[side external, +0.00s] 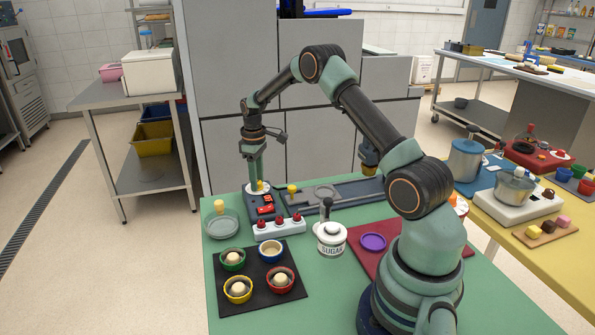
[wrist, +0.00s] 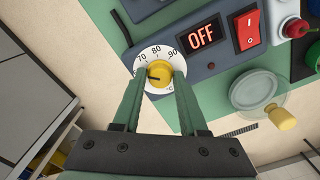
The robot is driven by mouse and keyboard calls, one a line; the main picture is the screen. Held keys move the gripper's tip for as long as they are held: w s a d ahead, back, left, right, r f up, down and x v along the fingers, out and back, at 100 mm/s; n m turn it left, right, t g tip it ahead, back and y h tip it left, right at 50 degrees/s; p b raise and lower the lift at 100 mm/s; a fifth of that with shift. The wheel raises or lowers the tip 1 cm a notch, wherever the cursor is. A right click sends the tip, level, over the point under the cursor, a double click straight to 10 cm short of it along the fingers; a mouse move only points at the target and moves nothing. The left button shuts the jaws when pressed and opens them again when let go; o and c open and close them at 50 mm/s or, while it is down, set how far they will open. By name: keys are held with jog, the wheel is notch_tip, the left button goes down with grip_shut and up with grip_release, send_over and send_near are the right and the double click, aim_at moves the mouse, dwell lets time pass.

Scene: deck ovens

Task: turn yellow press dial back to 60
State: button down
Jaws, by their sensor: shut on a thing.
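The yellow press dial (wrist: 161,74) is a round knob in a white scale ring (wrist: 149,53) marked 70, 80 and 90 in the wrist view; lower numbers are hidden. A dark pointer line on the knob points left, below the 70, towards my left finger. My gripper (wrist: 160,84) is shut on the knob, one green finger on each side. In the side external view my gripper (side external: 258,180) reaches straight down onto the dial (side external: 260,186) at the back left of the green table. The panel display (wrist: 201,37) reads OFF.
A red rocker switch (wrist: 247,30) sits beside the display. A white block with red knobs (side external: 279,226), a glass lid (side external: 222,225) and a sugar jar (side external: 331,238) stand close by. A black mat (side external: 263,296) with several coloured bowls lies in front.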

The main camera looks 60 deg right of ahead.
jog(key=shift+n, duration=1.1)
jog(key=shift+r, duration=0.1)
jog(key=shift+c, duration=2.2)
grip_release()
notch_tip(320, 180, up, 12)
